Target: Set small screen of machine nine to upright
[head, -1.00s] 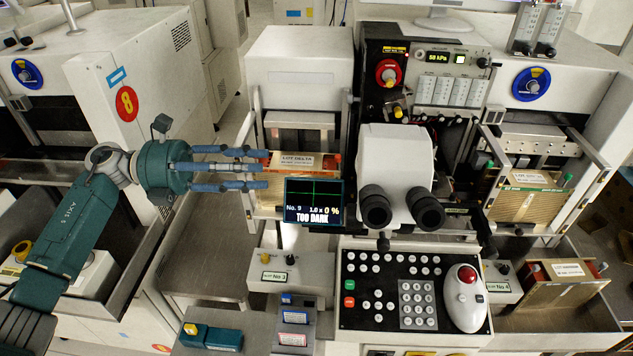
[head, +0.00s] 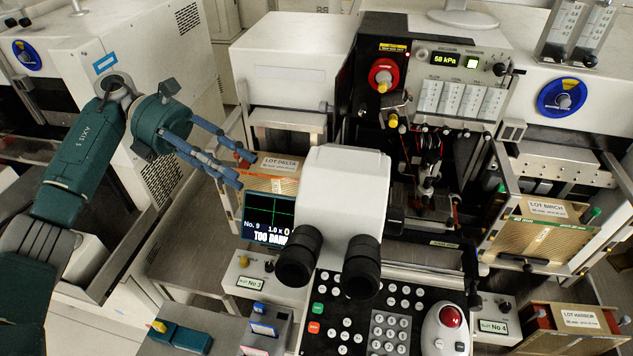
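The small screen (head: 268,220) of machine nine shows "No. 9", a green cross and "TOO DARK". It stands left of the white microscope head (head: 343,195), whose eyepieces hide its lower right corner. Its picture looks slightly tilted; I cannot tell its true angle. My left gripper (head: 246,170) comes in from the left, its blue-grey fingers spread apart and empty. The fingertips are above and left of the screen, near the Lot Delta magazine (head: 281,163), with no clear contact. My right gripper is not in view.
A keypad panel (head: 340,322) with a red trackball (head: 451,316) lies in front of the microscope. A red knob (head: 382,76) and a 58 kPa gauge panel (head: 458,70) stand behind. The Lot Birch magazine (head: 540,240) is at right. A teal box (head: 180,338) lies front left.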

